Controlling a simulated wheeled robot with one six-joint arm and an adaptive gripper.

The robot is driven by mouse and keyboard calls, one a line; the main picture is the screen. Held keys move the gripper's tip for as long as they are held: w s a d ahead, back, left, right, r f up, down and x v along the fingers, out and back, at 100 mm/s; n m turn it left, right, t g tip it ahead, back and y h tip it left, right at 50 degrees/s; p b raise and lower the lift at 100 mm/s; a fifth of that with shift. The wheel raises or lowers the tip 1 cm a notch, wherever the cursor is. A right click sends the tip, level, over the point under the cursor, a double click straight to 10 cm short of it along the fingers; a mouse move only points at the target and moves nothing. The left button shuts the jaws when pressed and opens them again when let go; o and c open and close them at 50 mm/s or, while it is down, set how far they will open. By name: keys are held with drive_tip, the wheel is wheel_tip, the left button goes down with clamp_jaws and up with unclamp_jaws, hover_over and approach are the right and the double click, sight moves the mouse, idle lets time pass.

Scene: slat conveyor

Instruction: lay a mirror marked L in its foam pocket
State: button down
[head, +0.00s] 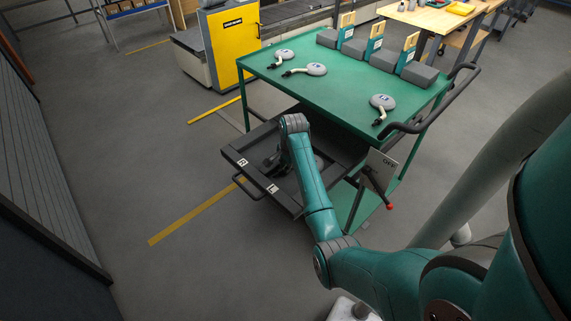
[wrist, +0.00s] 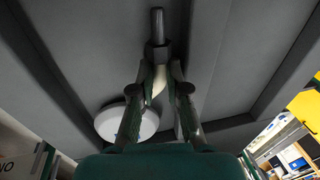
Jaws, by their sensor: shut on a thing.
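My gripper (wrist: 158,80) is shut on the pale stem of a mirror (wrist: 125,122), whose round light-grey head hangs to the left of the fingers. Its dark end points away over a grey foam surface with long recesses (wrist: 215,50). Its letter is not readable, and whether it touches the foam is unclear. In the head view my arm reaches down into the pulled-out black drawer (head: 228,152) and hides most of the grip. Two small white letter plates sit on the drawer's front edge. Three mirrors (head: 284,53) (head: 316,69) (head: 383,101) lie on the green cart top (head: 335,95).
Grey blocks with upright teal-and-wood pieces (head: 376,42) line the cart's back edge. A yellow cabinet (head: 232,42) is behind. The floor left of the drawer is clear.

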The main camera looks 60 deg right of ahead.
drive_tip(key=c, duration=1.1)
unclamp_jaws()
drive_tip(key=shift+r, duration=0.15)
drive_tip(key=r, duration=0.3)
drive_tip(key=s+r, duration=0.1)
drive_tip(key=r, duration=0.3)
drive_tip(key=s+a+r, duration=0.1)
drive_tip(key=r, duration=0.3)
drive_tip(key=shift+s+r, duration=0.1)
drive_tip(key=shift+r, duration=0.15)
